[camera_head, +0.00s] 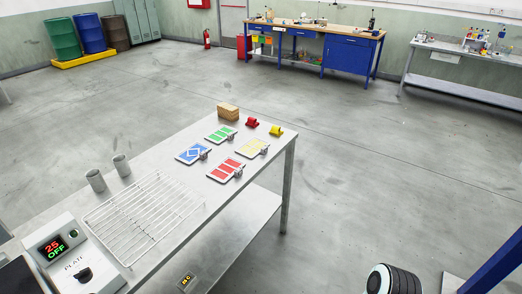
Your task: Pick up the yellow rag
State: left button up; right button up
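A small bright yellow object (276,131) lies near the far right corner of the grey metal table. It is too small to tell whether it is a rag. A similar red object (252,122) lies to its left. A yellow-patterned card or plate (252,147) lies just in front of it with a small metal fitting at its edge. Small coloured pieces, one yellow (268,39), hang at the front of the blue workbench in the back; their kind is unclear. Neither of my grippers is in view.
The metal table (150,166) also holds blue, green and red plates, a brown block (228,112), a wire rack (143,215), two grey cups and a hot plate (62,250). A blue workbench (345,55) stands behind. The floor between is clear. A black-and-white ribbed part shows at bottom right.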

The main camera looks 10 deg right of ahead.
aim_at(276, 129)
jog(key=u, duration=1.8)
jog(key=z, duration=2.15)
jog(key=u, duration=0.35)
jog(key=i+l+u, duration=0.55)
jog(key=l+u, duration=0.2)
jog(key=l, duration=0.1)
